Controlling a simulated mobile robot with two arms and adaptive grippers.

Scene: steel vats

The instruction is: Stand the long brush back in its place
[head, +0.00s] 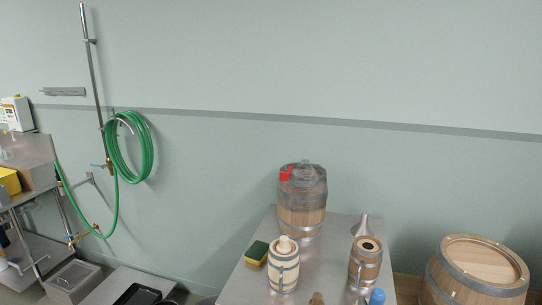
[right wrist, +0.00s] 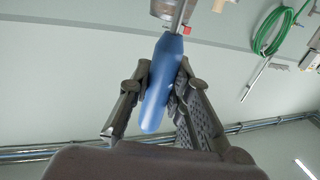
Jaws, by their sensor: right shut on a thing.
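In the right wrist view my right gripper (right wrist: 163,85) is shut on a blue handle (right wrist: 158,90). A thin metal shaft (right wrist: 178,18) runs on from the handle to the top edge of the picture. I take this to be the long brush; its far end is out of the picture, so no bristles show. Neither gripper shows in the head view. No place that is clearly the brush's own can be made out.
A large barrel (head: 480,265) stands right. A green hose (head: 108,150) hangs left.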

